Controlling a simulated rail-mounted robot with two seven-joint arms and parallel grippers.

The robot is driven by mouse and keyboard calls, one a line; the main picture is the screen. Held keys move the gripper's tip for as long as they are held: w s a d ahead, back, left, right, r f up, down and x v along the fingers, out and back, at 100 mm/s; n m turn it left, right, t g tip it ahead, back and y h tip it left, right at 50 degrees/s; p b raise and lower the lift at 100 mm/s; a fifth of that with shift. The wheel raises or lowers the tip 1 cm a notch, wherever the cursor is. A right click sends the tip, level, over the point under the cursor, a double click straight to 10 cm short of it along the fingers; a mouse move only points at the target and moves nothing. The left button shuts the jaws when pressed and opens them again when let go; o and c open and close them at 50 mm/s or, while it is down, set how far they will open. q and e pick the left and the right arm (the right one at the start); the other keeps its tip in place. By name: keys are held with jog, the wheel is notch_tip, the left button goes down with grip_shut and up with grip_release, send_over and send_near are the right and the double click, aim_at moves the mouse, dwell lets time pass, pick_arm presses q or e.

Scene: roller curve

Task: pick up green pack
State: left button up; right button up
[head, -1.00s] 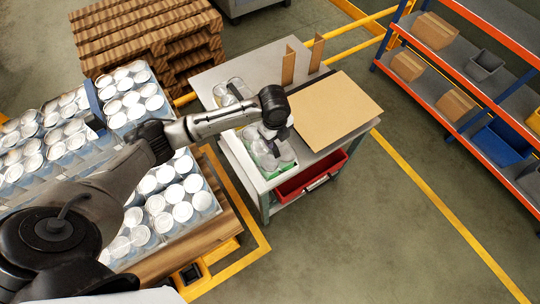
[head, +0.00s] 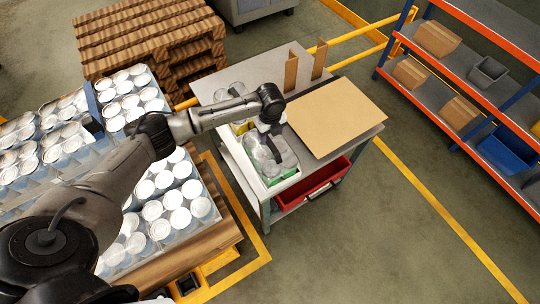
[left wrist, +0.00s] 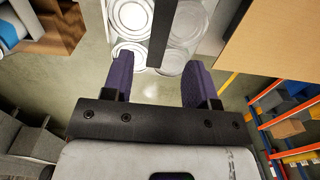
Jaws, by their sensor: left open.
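The green pack (head: 284,164) is a set of clear-wrapped cans with green low on its side. It stands at the front end of the worktable in the head view. My left gripper (head: 270,144) is over this pack, pointing down. In the left wrist view, its two purple fingers (left wrist: 158,84) are apart, with clear-wrapped cans (left wrist: 130,20) and a dark strap (left wrist: 163,30) just ahead of them. I cannot tell whether the fingers touch the pack. The gripper hides part of the pack. My right gripper is not in view.
Another pack with yellow (head: 241,127) sits behind the green one. A cardboard sheet (head: 335,115) lies beside them on the worktable (head: 262,68), with two upright brown pieces (head: 291,72) behind. A red bin (head: 318,184) is below. Pallets of cans (head: 160,205) stand left, shelving (head: 450,75) right.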

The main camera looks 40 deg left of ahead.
aim_at(270, 143)
pick_arm(q)
jog(key=shift+f, duration=2.7)
grip_shut()
jog(key=shift+r, duration=0.15)
